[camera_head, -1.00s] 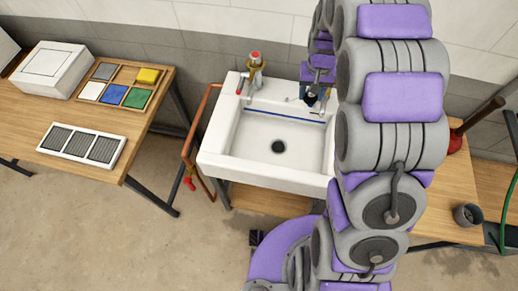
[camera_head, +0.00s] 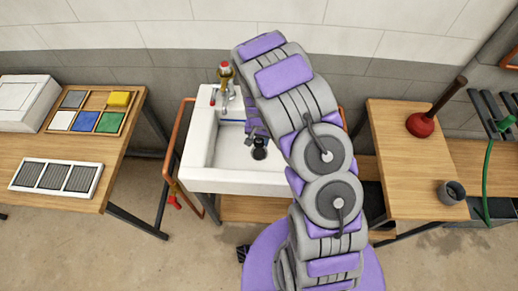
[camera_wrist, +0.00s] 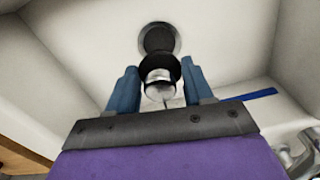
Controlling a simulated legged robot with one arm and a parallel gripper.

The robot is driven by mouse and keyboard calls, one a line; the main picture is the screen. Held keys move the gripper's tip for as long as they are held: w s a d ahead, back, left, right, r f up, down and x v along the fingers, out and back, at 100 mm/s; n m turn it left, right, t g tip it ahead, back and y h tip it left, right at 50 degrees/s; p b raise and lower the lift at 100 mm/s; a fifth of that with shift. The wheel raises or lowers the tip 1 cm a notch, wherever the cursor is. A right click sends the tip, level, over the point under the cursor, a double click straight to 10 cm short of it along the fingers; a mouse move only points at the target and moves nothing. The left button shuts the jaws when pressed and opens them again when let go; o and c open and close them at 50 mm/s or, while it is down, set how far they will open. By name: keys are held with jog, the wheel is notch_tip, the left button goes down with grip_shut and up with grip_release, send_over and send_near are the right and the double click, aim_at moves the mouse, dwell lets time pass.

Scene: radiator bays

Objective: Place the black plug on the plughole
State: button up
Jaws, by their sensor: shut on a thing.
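The black plug (camera_wrist: 159,65), with a shiny metal part, is held between the blue fingers of my gripper (camera_wrist: 160,76). The gripper is shut on it. The plughole (camera_wrist: 158,30) is a dark hole with a metal ring in the floor of the white sink (camera_head: 232,181). In the wrist view the plug overlaps the near edge of the plughole. In the head view the plug (camera_head: 260,143) is over the plughole area, which is mostly hidden behind it. I cannot tell whether they touch.
The tap (camera_head: 225,80) stands at the sink's back left. A blue strip (camera_wrist: 250,95) lies along the sink's back. The left bench holds a tray of coloured squares (camera_head: 92,110) and a vent grille (camera_head: 56,177). The right bench has a plunger (camera_head: 421,124) and a grey cup (camera_head: 451,192).

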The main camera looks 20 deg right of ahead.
aim_at(259, 153)
notch_tip(259, 153, down, 3)
jog(key=shift+a+r, duration=0.15)
jog(key=shift+d+f+b, duration=0.2)
jog(key=shift+f+b, duration=0.25)
jog(key=shift+f, duration=1.4)
jog(key=shift+r, duration=0.1)
jog(key=shift+a+f, duration=0.1)
jog(key=shift+f, duration=0.35)
jog(key=shift+f, duration=0.15)
jog(key=o, duration=1.1)
jog(key=shift+o, duration=0.2)
